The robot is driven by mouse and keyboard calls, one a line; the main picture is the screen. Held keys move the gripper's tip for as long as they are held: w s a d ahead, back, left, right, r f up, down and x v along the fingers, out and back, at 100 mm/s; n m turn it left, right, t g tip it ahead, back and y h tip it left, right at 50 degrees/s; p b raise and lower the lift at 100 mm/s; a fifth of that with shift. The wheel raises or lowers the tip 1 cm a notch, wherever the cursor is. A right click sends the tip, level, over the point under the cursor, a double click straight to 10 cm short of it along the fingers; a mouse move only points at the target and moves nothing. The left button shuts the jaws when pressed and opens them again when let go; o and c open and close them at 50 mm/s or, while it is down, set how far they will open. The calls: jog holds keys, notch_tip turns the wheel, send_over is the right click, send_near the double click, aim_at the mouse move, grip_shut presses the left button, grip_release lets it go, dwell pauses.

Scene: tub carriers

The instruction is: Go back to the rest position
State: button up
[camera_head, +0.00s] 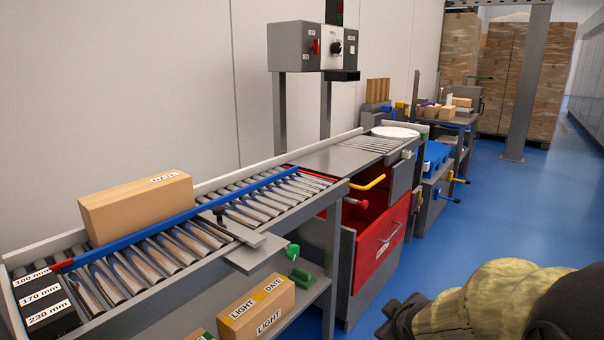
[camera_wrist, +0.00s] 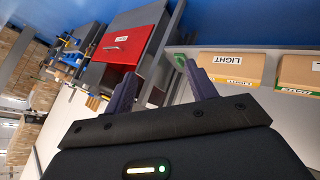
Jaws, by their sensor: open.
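My gripper (camera_wrist: 162,88) is open in the wrist view, with its two dark fingers apart and nothing between them. The wrist view is turned, with a red drawer front (camera_wrist: 132,47) and cardboard boxes beyond the fingers. In the head view my arm, in a beige cover, fills the lower right corner, over blue floor and to the right of the roller conveyor.
A cardboard box (camera_head: 135,207) marked DATE sits on the roller conveyor (camera_head: 187,240) behind a blue bar (camera_head: 190,213). A box (camera_head: 257,308) marked LIGHT and DATE lies on the lower shelf. The red drawer (camera_head: 380,240) is partly open. Blue floor (camera_head: 520,210) is clear at right.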

jog(key=s+a+f+m+g+p, duration=0.1)
jog(key=s+a+m+g+p, duration=0.2)
jog(key=s, duration=0.4)
jog(key=s+a+f+m+g+p, duration=0.1)
jog(key=s+m+g+p, duration=0.1)
jog(key=s+m+g, duration=0.3)
notch_tip(320, 180, up, 38)
jog(key=t+p, duration=0.1)
jog(key=p, duration=3.5)
jog(key=shift+s+d+f+t+p, duration=0.15)
jog(key=shift+s+f+t+p, duration=0.1)
jog(key=shift+s+t+p, duration=0.1)
